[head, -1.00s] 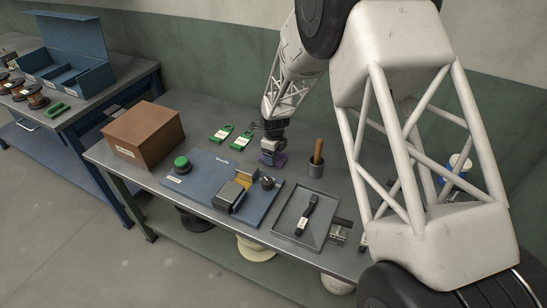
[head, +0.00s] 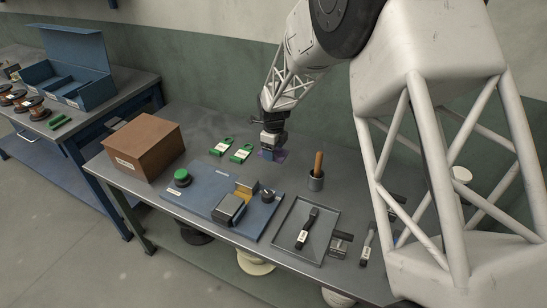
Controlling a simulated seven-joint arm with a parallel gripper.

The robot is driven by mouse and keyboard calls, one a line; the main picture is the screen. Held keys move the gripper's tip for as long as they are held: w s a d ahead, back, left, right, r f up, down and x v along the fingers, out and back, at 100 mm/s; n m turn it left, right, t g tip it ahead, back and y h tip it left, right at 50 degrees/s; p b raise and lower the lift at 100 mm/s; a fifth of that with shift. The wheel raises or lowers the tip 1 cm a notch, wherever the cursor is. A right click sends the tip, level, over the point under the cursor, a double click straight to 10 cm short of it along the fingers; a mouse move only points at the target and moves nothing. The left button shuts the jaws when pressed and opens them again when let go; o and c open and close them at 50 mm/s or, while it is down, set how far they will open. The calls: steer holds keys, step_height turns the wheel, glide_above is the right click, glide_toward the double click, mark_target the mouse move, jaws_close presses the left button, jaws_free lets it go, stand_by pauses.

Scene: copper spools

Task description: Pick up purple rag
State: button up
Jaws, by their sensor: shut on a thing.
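The purple rag (head: 280,155) lies at the back of the grey workbench, behind the blue panel. Only a small part of it shows, at the sides of my gripper. My gripper (head: 269,153) points straight down onto the rag and is shut on it, low at the bench top. The fingertips and the gripped fold are small and partly hidden. I cannot tell whether the rag is clear of the bench.
In front are a blue panel (head: 205,194) with a green button and a grey tray (head: 325,240). A brown box (head: 144,149) stands at the left.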

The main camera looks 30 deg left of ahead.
steer(key=shift+r, duration=0.75)
